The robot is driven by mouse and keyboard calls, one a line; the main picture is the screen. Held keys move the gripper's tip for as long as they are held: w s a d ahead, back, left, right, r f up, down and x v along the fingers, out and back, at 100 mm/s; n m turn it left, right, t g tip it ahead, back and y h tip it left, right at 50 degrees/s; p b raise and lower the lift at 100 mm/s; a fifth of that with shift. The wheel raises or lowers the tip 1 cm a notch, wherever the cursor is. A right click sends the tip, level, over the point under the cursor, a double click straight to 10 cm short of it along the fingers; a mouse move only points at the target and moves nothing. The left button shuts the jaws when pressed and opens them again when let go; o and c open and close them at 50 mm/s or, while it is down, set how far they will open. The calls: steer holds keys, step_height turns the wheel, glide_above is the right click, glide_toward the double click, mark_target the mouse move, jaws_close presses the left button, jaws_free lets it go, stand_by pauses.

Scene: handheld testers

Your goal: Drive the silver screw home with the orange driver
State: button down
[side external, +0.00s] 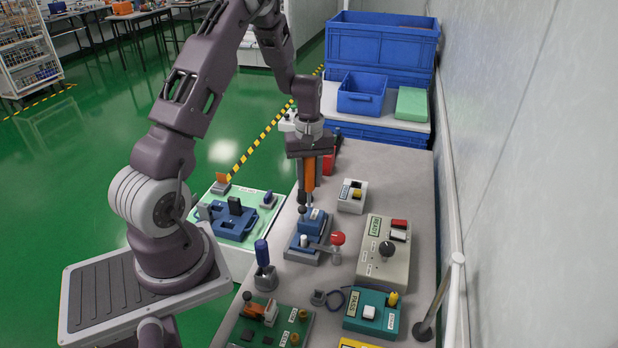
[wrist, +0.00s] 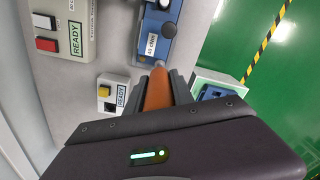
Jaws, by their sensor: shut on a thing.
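My gripper (side external: 311,180) points down and is shut on the orange driver (side external: 309,170). In the wrist view the driver (wrist: 157,90) sits between my two fingers (wrist: 156,88), its narrow tip toward the blue tester (wrist: 150,28). In the side view the blue tester (side external: 312,226) stands on the table below the driver. It carries a white label, a pale cylinder and a lever with a red ball. Whether the driver tip touches the tester is unclear. I cannot make out the silver screw for certain in either view.
A beige READY box (side external: 383,255) stands to the tester's right, with a small white box (side external: 351,197) behind it. A blue-handled tool (side external: 263,262) stands in front left. A green board (side external: 270,325) and a teal PASS box (side external: 371,313) lie nearer. Blue crates (side external: 380,50) stand behind.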

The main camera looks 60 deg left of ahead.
mark_target(309, 163)
steer(key=shift+f, duration=0.9)
stand_by(5.3)
steer(key=shift+r, duration=0.15)
steer(key=shift+r, duration=3)
